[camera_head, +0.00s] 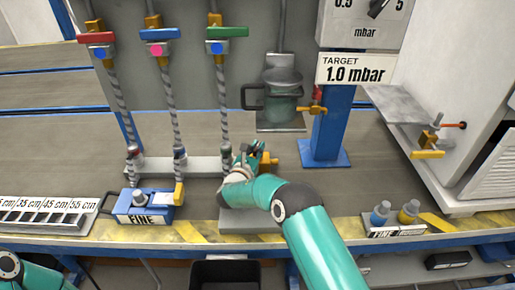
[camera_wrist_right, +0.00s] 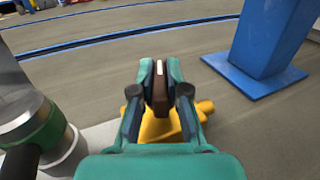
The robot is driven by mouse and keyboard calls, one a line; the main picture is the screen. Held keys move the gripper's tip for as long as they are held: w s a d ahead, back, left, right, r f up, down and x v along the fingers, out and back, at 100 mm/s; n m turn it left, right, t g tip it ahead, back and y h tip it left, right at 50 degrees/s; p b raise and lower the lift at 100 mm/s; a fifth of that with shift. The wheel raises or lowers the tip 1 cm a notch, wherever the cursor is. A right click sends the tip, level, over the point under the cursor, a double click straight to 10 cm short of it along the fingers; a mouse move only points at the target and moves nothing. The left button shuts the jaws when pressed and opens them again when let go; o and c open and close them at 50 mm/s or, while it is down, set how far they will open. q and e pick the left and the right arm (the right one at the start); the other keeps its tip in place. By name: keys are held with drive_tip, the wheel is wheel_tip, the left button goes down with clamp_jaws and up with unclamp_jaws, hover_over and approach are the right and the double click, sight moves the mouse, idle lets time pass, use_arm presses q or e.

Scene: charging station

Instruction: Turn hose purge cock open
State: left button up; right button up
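My right gripper (camera_head: 257,153) is low over the bench near the foot of the green-handled hose. A yellow cock handle (camera_head: 269,161) is right beside it in the head view. Which cock is the hose purge cock is not labelled. My left gripper is out of view; only part of the left arm shows at the lower left.
Three hoses hang under red, blue and green handles (camera_head: 227,32). A blue post (camera_head: 330,125) stands right of the gripper, with a grey-green pot (camera_head: 283,103) behind. A blue FINE box (camera_head: 143,207) sits left. Another yellow-handled cock (camera_head: 427,154) is at the right. Bench between is clear.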

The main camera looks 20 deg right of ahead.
clamp_jaws()
drive_tip(key=shift+d+f+n+t+y+b, duration=0.1)
drive_tip(key=shift+d+n+t+y+b, duration=0.05)
drive_tip(key=shift+n+t+y+b, duration=0.3)
drive_tip(key=n+t+y+b, duration=0.1)
drive_tip(key=y+b, duration=0.1)
drive_tip(key=n+y+b, duration=0.1)
drive_tip(key=b, duration=0.1)
drive_tip(key=shift+f+n+t+y, duration=0.15)
drive_tip(key=shift+n+t+y, duration=0.1)
drive_tip(key=shift+t+y, duration=0.1)
drive_tip(key=shift+r+n+t+y+b, duration=0.2)
drive_tip(key=shift+n+t+y+b, duration=0.1)
drive_tip(key=shift+n+y+b, duration=0.3)
drive_tip(key=shift+r+y, duration=0.1)
drive_tip(key=shift+y, duration=0.2)
drive_tip(key=o, duration=0.7)
unclamp_jaws()
drive_tip(key=shift+a, duration=0.2)
